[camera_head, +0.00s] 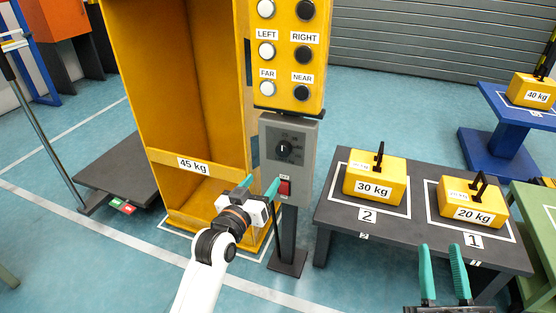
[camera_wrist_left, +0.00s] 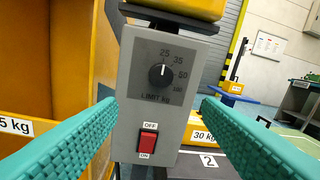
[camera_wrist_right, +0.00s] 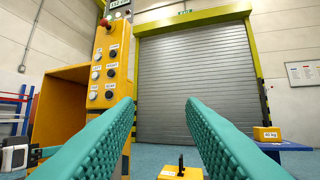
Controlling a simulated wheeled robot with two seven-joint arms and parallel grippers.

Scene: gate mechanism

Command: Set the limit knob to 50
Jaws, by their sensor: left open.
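The limit knob (camera_wrist_left: 160,75) is a round black dial on a grey control box (camera_wrist_left: 128,120). Its white pointer mark points about straight up, near the 25 label; 50 is at the right of the dial. The knob also shows in the head view (camera_head: 284,148). My left gripper (camera_head: 261,185) is open and empty in front of the box, its fingers spread to either side of the box in the left wrist view, below knob height and apart from the knob. My right gripper (camera_head: 441,262) is open and empty at the lower right, near the dark table.
A red ON/OFF switch (camera_wrist_left: 148,140) sits below the knob. A yellow button panel (camera_head: 286,98) is above the box. A yellow bin frame (camera_head: 178,100) stands left. A dark table (camera_head: 330,205) at right holds 30 kg (camera_head: 375,176) and 20 kg (camera_head: 472,205) weights.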

